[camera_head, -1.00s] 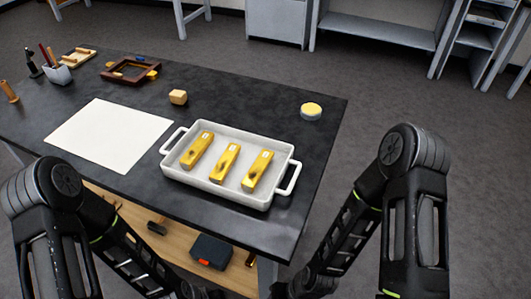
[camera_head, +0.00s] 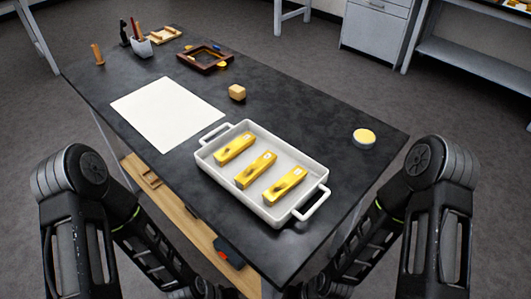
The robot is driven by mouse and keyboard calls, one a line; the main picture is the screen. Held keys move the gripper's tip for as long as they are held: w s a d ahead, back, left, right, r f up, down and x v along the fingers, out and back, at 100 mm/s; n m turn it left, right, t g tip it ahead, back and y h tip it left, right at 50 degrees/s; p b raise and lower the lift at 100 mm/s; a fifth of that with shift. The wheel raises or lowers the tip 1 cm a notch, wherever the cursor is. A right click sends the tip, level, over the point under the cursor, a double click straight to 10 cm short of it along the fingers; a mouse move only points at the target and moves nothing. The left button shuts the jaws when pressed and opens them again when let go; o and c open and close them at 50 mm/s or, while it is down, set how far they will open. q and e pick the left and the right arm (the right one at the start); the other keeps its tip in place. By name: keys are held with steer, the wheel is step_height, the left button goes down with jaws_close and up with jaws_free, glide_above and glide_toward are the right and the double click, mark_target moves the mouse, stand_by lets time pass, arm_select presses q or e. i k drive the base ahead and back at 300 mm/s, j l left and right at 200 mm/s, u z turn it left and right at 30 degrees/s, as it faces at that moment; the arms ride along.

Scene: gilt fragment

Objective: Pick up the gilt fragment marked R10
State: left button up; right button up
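Three gilt fragments lie side by side in a white two-handled tray (camera_head: 208,157) on the dark table. The left fragment (camera_head: 236,149), the middle fragment (camera_head: 256,170) and the right fragment (camera_head: 285,187) are gold bars, each with a small pale label and a dark mark. The label writing is too small to read, so I cannot tell which is R10. My two arms come in low at the left and right, in front of the table. Both grippers are out of view below the picture.
A white sheet (camera_head: 167,113) lies left of the tray. A small wooden block (camera_head: 237,92), a round yellow-topped tin (camera_head: 363,138), a dark wooden frame (camera_head: 205,60) and a pen cup (camera_head: 141,47) stand on the table (camera_head: 310,111). The table's right end is mostly clear.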

mark_target(283, 185)
steer(key=k, duration=0.4)
steer(key=k+z, duration=0.1)
steer(key=z, duration=0.3)
steer(key=k+z, duration=0.15)
steer(key=z, duration=0.2)
steer(key=k+z, duration=0.1)
steer(key=z, duration=0.3)
steer(key=k+z, duration=0.15)
steer(key=z, duration=0.25)
